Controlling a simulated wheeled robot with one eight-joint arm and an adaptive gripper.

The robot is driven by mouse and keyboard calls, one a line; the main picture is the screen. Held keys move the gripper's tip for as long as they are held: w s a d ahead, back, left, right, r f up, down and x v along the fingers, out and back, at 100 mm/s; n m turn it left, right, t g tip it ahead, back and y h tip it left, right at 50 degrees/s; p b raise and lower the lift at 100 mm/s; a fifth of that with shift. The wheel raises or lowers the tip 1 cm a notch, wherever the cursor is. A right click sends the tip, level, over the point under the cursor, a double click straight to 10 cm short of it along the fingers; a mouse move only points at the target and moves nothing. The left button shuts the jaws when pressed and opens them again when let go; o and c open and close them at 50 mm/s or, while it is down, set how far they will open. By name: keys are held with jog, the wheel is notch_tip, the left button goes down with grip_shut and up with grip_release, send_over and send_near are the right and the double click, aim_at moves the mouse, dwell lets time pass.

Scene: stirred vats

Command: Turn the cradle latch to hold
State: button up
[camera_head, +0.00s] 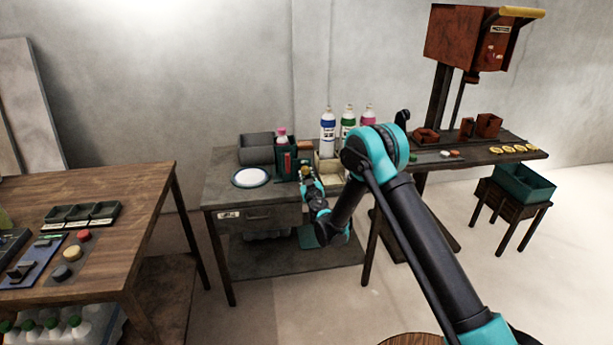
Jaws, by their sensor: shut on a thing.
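A dark green cradle (292,146) stands on the grey bench in the middle of the head view, with a pink-capped bottle (281,136) upright in it. A red strip (287,164) shows on its front. My gripper (304,173) is at the cradle's front right side, shut on a small part there, which looks like the cradle latch. The fingers hide most of this part, so I cannot tell which way the latch points. My teal and black arm reaches in from the lower right.
A white round dish (250,178) and a grey trough (256,148) are left of the cradle. Bottles with blue (328,132), green (348,120) and pink (368,117) labels or caps stand behind right. A wooden table (130,190) is at left, a press (470,40) at right.

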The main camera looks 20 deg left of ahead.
jog(key=o, duration=1.2)
jog(key=shift+c, duration=0.2)
jog(key=v, duration=0.7)
jog(key=shift+s+d, duration=0.15)
jog(key=shift+s, duration=0.05)
